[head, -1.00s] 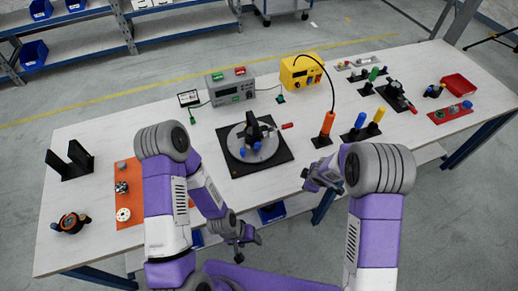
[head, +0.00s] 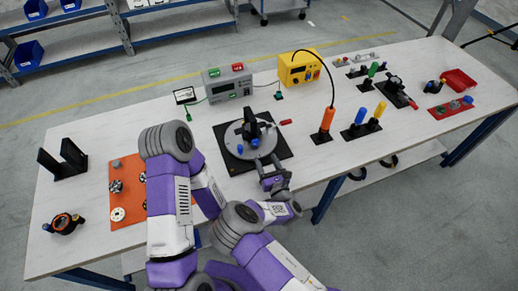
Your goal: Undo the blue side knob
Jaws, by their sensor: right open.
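A dark upright fixture (head: 249,125) stands on a round grey plate (head: 232,139), which sits on a black square base (head: 233,166). Two small blue parts show low on the fixture's near side: one blue knob (head: 255,143) at the right and another blue piece (head: 240,149) at the left. I cannot tell for sure which is the side knob. My right gripper (head: 267,162) is open and empty at the near right edge of the base, just in front of the blue parts and apart from them. My left gripper is hidden behind my arms.
An orange cylinder (head: 327,120) with a black cable stands further right. A grey meter box (head: 228,84) and a yellow box (head: 299,70) stand behind. An orange board (head: 126,172) lies left.

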